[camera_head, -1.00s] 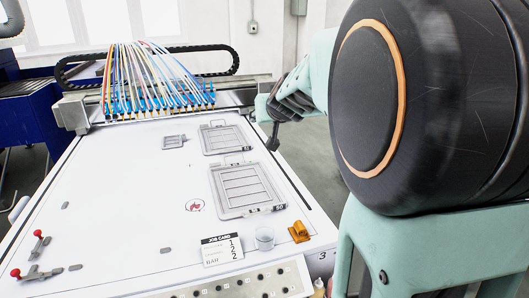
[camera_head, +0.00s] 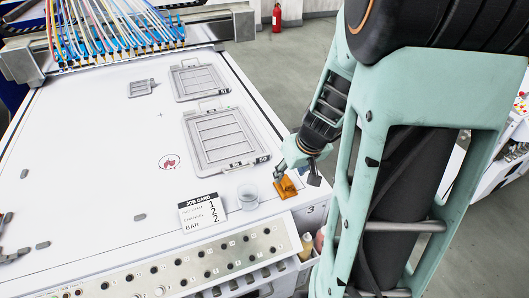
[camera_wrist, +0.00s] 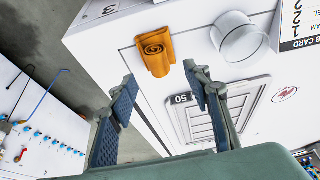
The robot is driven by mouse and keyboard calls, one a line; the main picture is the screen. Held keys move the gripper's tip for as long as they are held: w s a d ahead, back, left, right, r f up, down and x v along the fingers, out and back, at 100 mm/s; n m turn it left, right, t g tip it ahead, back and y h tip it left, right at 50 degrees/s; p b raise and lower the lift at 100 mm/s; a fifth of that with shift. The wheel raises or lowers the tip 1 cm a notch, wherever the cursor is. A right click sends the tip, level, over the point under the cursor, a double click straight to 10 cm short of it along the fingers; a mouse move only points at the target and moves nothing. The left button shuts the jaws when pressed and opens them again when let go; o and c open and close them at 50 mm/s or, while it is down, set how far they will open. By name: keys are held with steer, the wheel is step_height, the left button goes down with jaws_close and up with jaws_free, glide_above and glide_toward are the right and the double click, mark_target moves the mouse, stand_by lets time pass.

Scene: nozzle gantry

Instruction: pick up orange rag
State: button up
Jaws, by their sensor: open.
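The orange rag (camera_head: 281,191) is rolled up and sits near the right front corner of the white table. In the wrist view the rag (camera_wrist: 156,52) shows its coiled end and lies beyond my fingertips, roughly between the two fingers' directions. My gripper (camera_head: 300,165) is at the table's right edge, just behind and above the rag in the head view, and partly overlaps it there. In the wrist view my gripper (camera_wrist: 160,82) has its two blue-padded fingers apart with nothing between them. I cannot tell the exact gap to the rag.
A clear cup (camera_head: 248,197) stands left of the rag, with a job card (camera_head: 202,212) beside it. A grey framed tray (camera_head: 224,140) lies behind the rag. A control panel (camera_head: 190,265) runs along the front edge. Bottles (camera_head: 306,244) hang by the corner.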

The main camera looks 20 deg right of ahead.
mark_target(286, 180)
steer(key=shift+b+x, duration=0.5)
steer(key=shift+x, duration=2.6)
steer(key=shift+d, duration=0.1)
steer(key=shift+c, duration=0.4)
jaws_close()
